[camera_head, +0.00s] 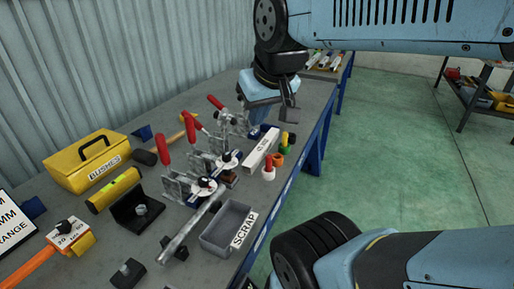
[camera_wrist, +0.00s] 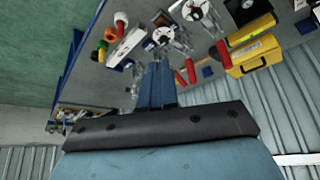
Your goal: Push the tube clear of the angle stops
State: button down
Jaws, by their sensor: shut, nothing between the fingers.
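The tube (camera_head: 190,231) is a bare metal bar lying slanted on the bench, between the clamps and the grey SCRAP tray. Its near end lies by a small dark block (camera_head: 174,248). I cannot tell which of the dark pieces are the angle stops, or whether the tube touches one. My gripper (camera_head: 263,113) is above the bench's far right part, well beyond the tube. In the wrist view its blue fingers (camera_wrist: 157,70) are together and empty. I cannot make out the tube there.
Toggle clamps with red handles (camera_head: 164,147) stand beyond the tube. The SCRAP tray (camera_head: 212,242) is close on its right.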

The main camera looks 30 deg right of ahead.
jog(key=w+d+f+m+g+y, duration=0.2)
jog(key=w+d+f+m+y, duration=0.35)
jog(key=w+f+m, duration=0.7)
jog(key=m+t, duration=0.3)
jog(key=m, duration=1.2)
send_near(261, 157)
jog(key=shift+y, duration=0.25)
jog(key=x, duration=0.6)
jog(key=shift+s+d+f, duration=0.1)
